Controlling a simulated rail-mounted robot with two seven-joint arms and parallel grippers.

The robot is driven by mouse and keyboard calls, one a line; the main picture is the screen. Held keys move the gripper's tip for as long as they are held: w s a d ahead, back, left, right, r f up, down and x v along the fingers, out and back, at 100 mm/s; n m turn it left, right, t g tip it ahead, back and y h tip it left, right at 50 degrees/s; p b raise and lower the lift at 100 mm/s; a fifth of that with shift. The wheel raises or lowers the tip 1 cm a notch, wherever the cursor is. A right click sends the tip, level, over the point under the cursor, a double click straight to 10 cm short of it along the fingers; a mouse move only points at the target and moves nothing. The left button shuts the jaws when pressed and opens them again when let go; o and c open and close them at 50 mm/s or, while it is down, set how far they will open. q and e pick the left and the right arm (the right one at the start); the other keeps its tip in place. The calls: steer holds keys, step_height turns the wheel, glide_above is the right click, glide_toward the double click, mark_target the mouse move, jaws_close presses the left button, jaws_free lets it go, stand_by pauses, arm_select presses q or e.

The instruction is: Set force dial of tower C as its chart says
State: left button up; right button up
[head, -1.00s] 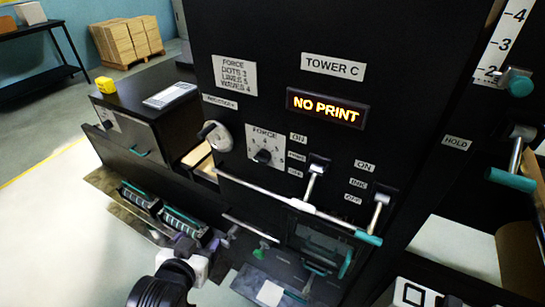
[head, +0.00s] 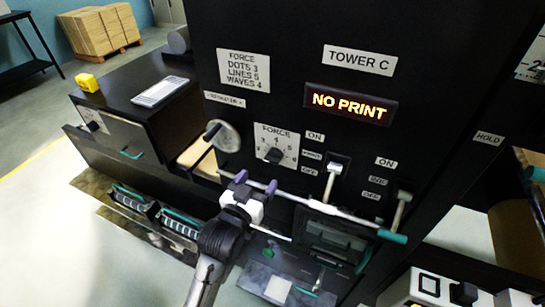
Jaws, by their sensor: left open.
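Tower C is the black machine with the label "TOWER C" (head: 359,60). The force dial (head: 274,155) is a black knob on a white numbered plate marked FORCE; its exact setting is too small to read surely. The chart (head: 244,71) above it reads FORCE, DOTS 3, LINES 5, WAVES 4. My left gripper (head: 250,182) is open, with purple fingertips, below and slightly left of the dial, apart from it. It is in front of the long bar. My right gripper is not in view.
A display (head: 349,104) reads NO PRINT. Two levers, one at the middle (head: 333,178) and one at the right (head: 402,208), stand right of the dial. A long bar with a teal end (head: 392,236) crosses below. A round grey knob (head: 222,136) is left of the dial.

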mark_target(273, 156)
arm_select(q)
steer(key=p+x, duration=0.1)
steer(key=x, duration=0.7)
steer(key=shift+w+d, duration=0.25)
steer(key=shift+w, duration=0.45)
steer(key=shift+c, duration=0.3)
steer(key=c, duration=0.9)
steer(key=shift+o, duration=0.2)
